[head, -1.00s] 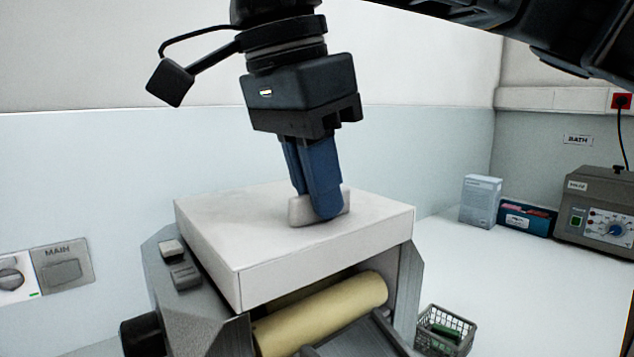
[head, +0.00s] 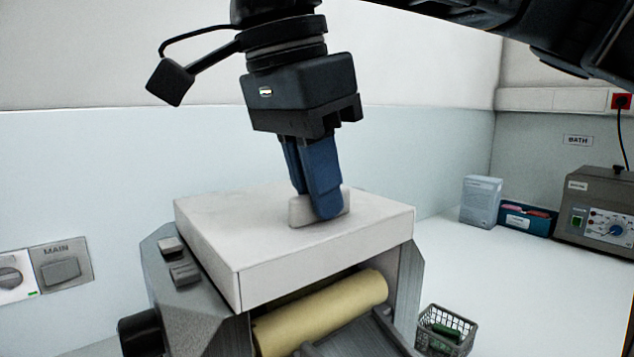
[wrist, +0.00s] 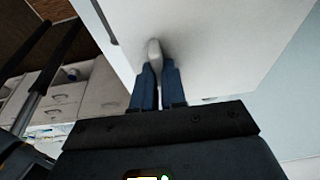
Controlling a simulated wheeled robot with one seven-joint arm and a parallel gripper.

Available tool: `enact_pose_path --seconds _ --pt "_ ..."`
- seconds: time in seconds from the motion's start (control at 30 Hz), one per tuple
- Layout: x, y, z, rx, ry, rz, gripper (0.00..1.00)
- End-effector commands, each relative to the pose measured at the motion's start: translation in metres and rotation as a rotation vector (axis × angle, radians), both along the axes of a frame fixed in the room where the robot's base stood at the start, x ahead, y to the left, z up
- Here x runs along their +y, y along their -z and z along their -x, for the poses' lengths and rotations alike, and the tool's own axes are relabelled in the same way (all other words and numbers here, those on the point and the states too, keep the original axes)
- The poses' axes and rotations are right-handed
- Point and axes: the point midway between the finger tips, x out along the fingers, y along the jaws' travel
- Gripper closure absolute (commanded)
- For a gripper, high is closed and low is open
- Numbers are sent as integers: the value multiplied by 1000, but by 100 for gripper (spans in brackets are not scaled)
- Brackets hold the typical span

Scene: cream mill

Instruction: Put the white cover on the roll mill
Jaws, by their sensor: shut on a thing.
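The white cover (head: 325,268) is a flat box-shaped lid with a raised handle (head: 299,212) on top. The mill's yellow roller (head: 325,310) shows below the cover's front edge. My gripper (head: 324,208) points down and is shut on the cover's handle. The wrist view also shows the gripper's blue fingers (wrist: 158,85) on both sides of the handle, with the cover (wrist: 215,45) beyond. The cover's far underside is hidden, so I cannot tell whether it rests fully on the mill.
A wire basket (head: 443,327) with a green item stands right of the mill. A grey bath unit (head: 595,215), a blue box (head: 527,220) and a pale box (head: 481,200) stand at the back right. A MAIN switch plate (head: 62,268) is on the left wall. The right bench is mostly clear.

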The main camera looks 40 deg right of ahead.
Motion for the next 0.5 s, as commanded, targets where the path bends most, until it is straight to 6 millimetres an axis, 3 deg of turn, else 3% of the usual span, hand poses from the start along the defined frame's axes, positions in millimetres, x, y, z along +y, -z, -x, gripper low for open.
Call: enact_pose_path --seconds 0.27,0.3,0.5 --pt "0 3 0 0 0 0 100" --pt "0 2 0 0 0 0 85" --pt "0 2 0 0 0 0 66"
